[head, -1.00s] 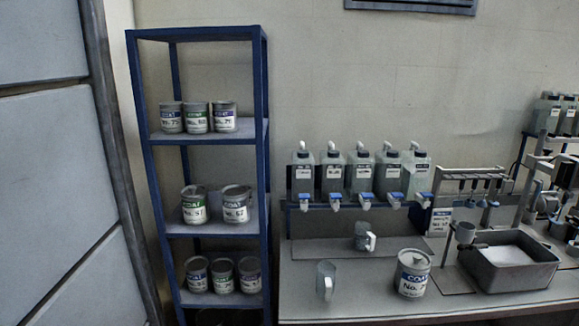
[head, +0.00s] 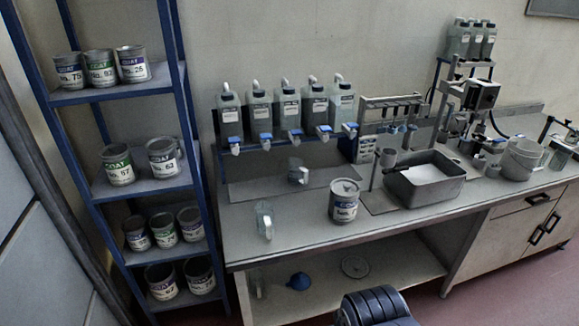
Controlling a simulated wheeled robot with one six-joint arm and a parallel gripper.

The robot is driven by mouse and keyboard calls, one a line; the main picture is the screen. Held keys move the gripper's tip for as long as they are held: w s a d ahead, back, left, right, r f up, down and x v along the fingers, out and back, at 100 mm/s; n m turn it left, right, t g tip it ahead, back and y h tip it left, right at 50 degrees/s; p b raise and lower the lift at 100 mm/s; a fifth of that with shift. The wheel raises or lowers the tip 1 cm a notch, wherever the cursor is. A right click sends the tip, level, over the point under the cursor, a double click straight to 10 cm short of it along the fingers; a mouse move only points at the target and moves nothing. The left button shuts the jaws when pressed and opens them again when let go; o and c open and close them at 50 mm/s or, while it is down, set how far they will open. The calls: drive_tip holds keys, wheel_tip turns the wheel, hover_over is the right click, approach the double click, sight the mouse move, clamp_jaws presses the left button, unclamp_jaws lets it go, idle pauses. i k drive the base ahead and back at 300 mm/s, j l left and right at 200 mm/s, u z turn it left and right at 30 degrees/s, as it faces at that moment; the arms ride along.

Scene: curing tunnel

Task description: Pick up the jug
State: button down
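A clear jug (head: 264,220) with a handle stands on the front left of the bench top (head: 300,222). A second small jug-like cup (head: 298,172) stands behind it, below the row of dispenser bottles; its contents cannot be made out. The frames do not settle which of the two the task means. My gripper is not in view. A dark ribbed part at the bottom edge appears to be mine, well in front of the bench and apart from both jugs.
A COAT can (head: 344,203) stands right of the clear jug, near a grey basin (head: 426,190). Dispenser bottles (head: 287,108) hang behind. A blue rack (head: 180,110) with cans stands at left. The lower shelf (head: 390,262) holds a blue funnel (head: 299,281).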

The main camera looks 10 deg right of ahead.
sight(296, 169)
drive_tip(key=i+j+z, duration=0.1)
drive_tip(key=i+z, duration=0.15)
drive_tip(key=i, duration=1.15)
